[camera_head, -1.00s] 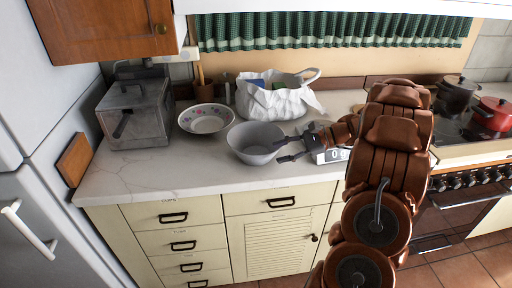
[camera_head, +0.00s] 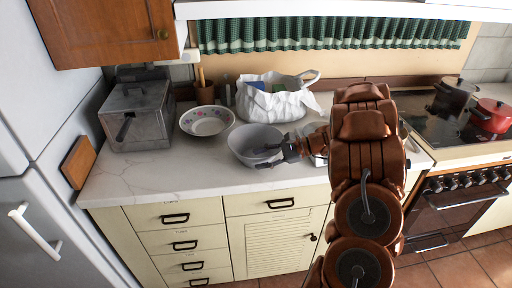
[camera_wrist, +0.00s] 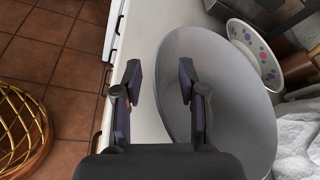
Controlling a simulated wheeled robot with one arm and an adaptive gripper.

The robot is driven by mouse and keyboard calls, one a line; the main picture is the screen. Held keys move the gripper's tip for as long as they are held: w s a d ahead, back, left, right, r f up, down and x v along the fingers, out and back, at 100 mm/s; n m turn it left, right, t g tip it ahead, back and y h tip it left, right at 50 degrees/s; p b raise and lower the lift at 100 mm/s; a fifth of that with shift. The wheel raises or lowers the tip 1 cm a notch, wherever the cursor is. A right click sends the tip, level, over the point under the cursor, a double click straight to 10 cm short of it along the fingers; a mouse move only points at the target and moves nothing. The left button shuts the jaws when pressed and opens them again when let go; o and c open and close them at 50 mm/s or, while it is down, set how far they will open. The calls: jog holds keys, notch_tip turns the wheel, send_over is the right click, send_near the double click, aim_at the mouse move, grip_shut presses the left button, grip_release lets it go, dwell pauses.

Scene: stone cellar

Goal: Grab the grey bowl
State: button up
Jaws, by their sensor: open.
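The grey bowl (camera_head: 246,141) stands upright on the counter. In the wrist view the bowl (camera_wrist: 235,85) fills much of the right side and looks empty. My gripper (camera_head: 266,156) is open at the bowl's front right side. In the wrist view my gripper (camera_wrist: 160,80) has one finger over the counter outside the bowl and the other over the bowl's inside, with the near rim between them. I cannot tell whether either finger touches the bowl. My arm hides part of the counter to the right.
A flowered white bowl (camera_head: 207,121) stands close behind the grey bowl. A white bag (camera_head: 272,104) is behind to the right, a metal box (camera_head: 136,122) to the left. A red pot (camera_head: 490,116) is on the stove. The front left counter (camera_head: 150,178) is clear.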

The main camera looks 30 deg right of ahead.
jog(key=shift+a, duration=0.1)
grip_shut()
dwell(0.3)
